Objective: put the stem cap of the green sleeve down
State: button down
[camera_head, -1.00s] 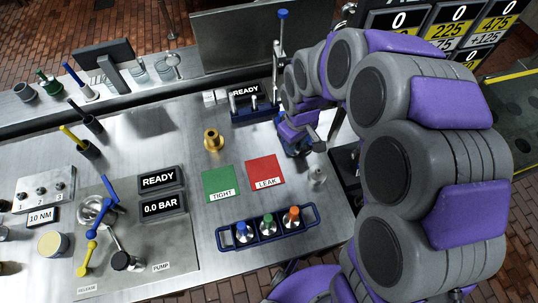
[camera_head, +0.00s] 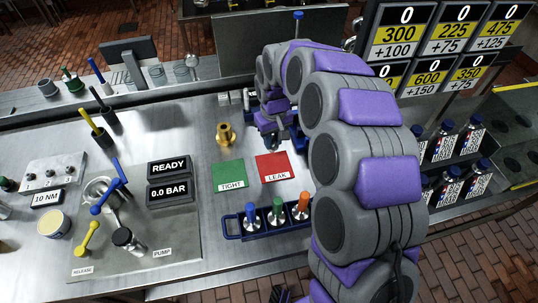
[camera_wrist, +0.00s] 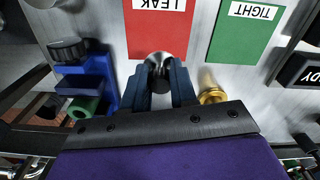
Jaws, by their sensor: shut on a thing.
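In the wrist view my gripper (camera_wrist: 160,80) is shut on a small round silvery metal piece, the stem cap (camera_wrist: 158,64), held between its two dark blue fingertips. It is near the edge of the red LEAK mat (camera_wrist: 158,25); I cannot tell whether it touches the table. A green sleeve (camera_wrist: 86,106) shows in a blue fixture (camera_wrist: 98,80) left of my gripper. In the head view my gripper (camera_head: 284,140) is partly hidden by my arm, behind the red mat (camera_head: 275,167); the cap cannot be made out there.
A brass fitting (camera_head: 226,135) stands left of my gripper. The green TIGHT mat (camera_head: 229,174) lies empty beside the red one. A blue rack (camera_head: 262,229) in front holds blue, green and orange-topped pieces. A pump panel (camera_head: 135,235) is at the left.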

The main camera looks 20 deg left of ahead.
aim_at(275, 146)
jog(key=shift+d+f, duration=0.35)
jog(key=shift+f, duration=0.45)
notch_tip(275, 146, down, 5)
jog(key=shift+r+b, duration=0.2)
jog(key=shift+b, duration=0.45)
jog(key=shift+a, duration=0.3)
jog(key=c, duration=1.3)
grip_release()
jog(key=o, duration=0.4)
jog(key=shift+d+r, duration=0.1)
jog(key=shift+d, duration=0.15)
notch_tip(275, 146, up, 12)
jog(key=p, duration=0.3)
